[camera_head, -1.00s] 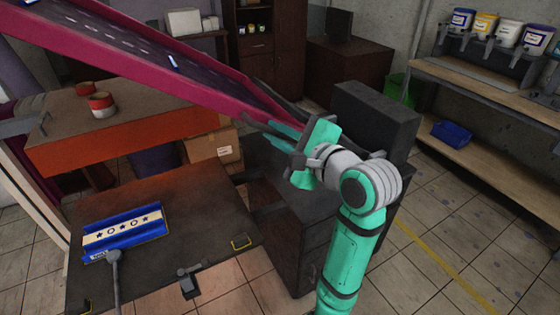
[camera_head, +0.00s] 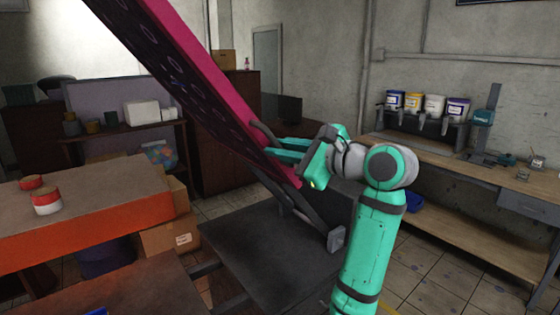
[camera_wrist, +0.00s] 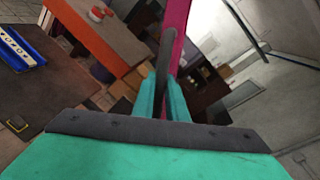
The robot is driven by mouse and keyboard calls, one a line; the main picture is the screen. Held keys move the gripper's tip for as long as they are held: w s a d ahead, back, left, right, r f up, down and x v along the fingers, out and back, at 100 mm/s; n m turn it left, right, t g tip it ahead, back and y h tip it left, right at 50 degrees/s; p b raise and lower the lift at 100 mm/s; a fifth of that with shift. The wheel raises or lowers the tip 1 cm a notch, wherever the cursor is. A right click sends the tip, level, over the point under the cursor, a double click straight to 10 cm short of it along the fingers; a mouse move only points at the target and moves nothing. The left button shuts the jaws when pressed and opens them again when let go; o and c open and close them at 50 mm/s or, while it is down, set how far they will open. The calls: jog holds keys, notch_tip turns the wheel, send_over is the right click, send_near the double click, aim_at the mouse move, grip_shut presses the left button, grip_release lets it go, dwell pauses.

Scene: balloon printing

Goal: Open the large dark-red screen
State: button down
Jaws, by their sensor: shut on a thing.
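The large dark-red screen (camera_head: 190,85) is raised and steeply tilted, its upper end leaving the picture at the top left. Its lower end is above a dark grey table (camera_head: 262,245). My gripper (camera_head: 276,148) is at the screen's right edge, shut on the dark handle (camera_head: 259,131). In the wrist view, the handle (camera_wrist: 167,48) runs up from between my two fingers (camera_wrist: 162,97), beside the screen's magenta edge (camera_wrist: 178,45). The fingers hide part of the handle.
An orange-edged table (camera_head: 100,222) with red-and-white cans (camera_head: 47,202) stands at the left. A long bench (camera_head: 460,172) with paint buckets (camera_head: 434,103) runs along the right wall. A cardboard box (camera_head: 170,238) sits between the tables.

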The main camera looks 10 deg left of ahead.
jog(key=shift+w+r, duration=0.15)
jog(key=c, duration=1.8)
grip_release()
jog(key=shift+o, duration=0.2)
jog(key=v, duration=1)
jog(key=shift+d, duration=0.4)
